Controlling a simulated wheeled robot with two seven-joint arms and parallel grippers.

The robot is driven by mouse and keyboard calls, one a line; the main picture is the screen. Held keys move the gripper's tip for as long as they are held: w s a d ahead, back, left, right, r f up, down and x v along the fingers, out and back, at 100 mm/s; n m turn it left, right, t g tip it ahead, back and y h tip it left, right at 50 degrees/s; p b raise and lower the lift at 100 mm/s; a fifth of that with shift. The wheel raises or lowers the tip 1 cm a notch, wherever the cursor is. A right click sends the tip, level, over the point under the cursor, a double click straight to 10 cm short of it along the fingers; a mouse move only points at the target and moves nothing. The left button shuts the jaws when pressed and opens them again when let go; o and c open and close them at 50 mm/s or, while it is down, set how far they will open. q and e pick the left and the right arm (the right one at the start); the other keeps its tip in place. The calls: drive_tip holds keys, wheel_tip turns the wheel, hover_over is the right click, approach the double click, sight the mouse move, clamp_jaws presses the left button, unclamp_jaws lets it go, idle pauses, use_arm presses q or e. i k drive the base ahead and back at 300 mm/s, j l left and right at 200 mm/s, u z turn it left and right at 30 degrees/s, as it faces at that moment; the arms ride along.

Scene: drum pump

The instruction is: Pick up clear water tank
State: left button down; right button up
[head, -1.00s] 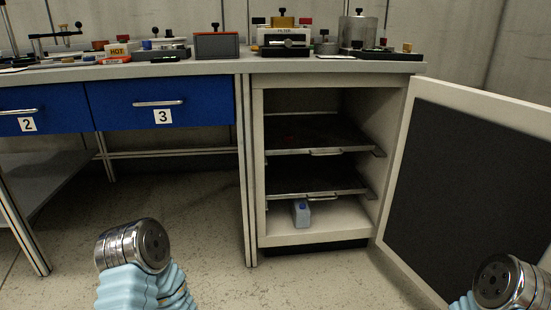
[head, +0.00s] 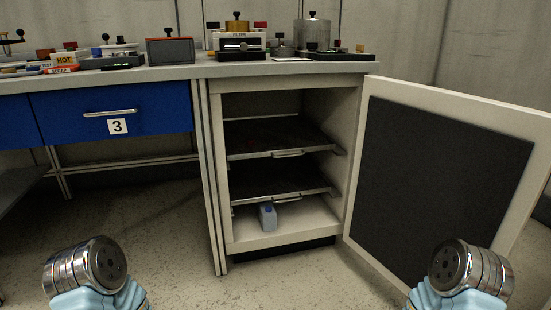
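A small pale bluish jug with a blue cap (head: 267,217) stands upright on the cabinet floor, below the lower shelf. A clear-looking grey cylinder with a dark knob on top (head: 312,34) stands on the bench top at the right. I cannot tell from the picture which of the two is the water tank. My two arms show at the bottom left and bottom right as metal joints with light blue sleeves, well away from both. No gripper fingers show.
The cabinet (head: 214,150) is open, its door (head: 445,180) swung out to the right. Two pull-out shelves (head: 280,178) sit inside above the jug. A blue drawer marked 3 (head: 112,108) is shut. The bench top (head: 190,70) holds several devices. Floor in front is clear.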

sight(267, 214)
drive_tip(key=i+j+z, duration=0.25)
drive_tip(key=i+j, duration=0.2)
drive_tip(key=j, duration=0.2)
drive_tip(key=i+j+z, duration=0.3)
drive_tip(key=j, duration=0.4)
